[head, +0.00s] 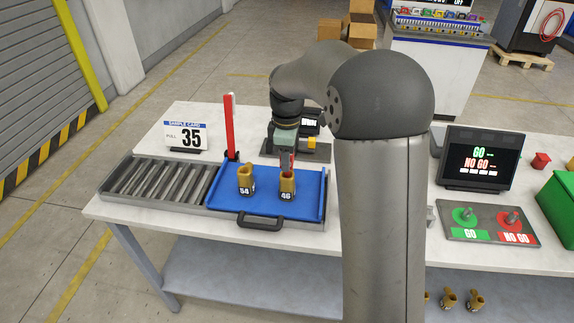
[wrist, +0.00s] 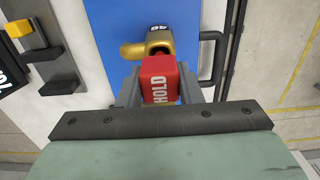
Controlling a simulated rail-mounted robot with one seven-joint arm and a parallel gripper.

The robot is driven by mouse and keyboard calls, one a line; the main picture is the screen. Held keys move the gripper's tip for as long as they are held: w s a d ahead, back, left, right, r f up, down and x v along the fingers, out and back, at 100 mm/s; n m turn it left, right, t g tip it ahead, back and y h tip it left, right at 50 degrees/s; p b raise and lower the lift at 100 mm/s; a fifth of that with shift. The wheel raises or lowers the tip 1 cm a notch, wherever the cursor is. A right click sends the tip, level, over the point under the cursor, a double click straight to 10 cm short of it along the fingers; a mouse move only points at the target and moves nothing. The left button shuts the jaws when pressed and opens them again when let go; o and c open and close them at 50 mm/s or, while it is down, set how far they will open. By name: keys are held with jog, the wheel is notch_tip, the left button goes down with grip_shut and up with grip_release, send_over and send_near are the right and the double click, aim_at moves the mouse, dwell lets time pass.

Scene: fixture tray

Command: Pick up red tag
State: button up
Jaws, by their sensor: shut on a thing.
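The red tag (wrist: 160,80) with white HOLD lettering is between the two fingers of my gripper (wrist: 158,84) in the wrist view, and the jaws are shut on it. In the head view my gripper (head: 285,158) is over the back right part of the blue tray (head: 225,200), close to the brass fitting marked 46 (head: 287,183). The tag's red shows only partly there. In the wrist view that brass fitting (wrist: 133,50) lies just beyond the tag. I cannot tell whether the two touch.
A second brass fitting, marked 54 (head: 246,178), stands left of it on the tray. A red post (head: 229,130) rises behind the tray. A black handle (head: 260,221) is at the front, rollers (head: 155,182) at the left. GO and NO GO stations (head: 488,224) stand right.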

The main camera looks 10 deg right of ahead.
jog(key=s+r+b, duration=0.4)
jog(key=s+r, duration=0.5)
jog(key=s, duration=0.5)
jog(key=shift+d+r, duration=0.2)
jog(key=shift+r, duration=0.2)
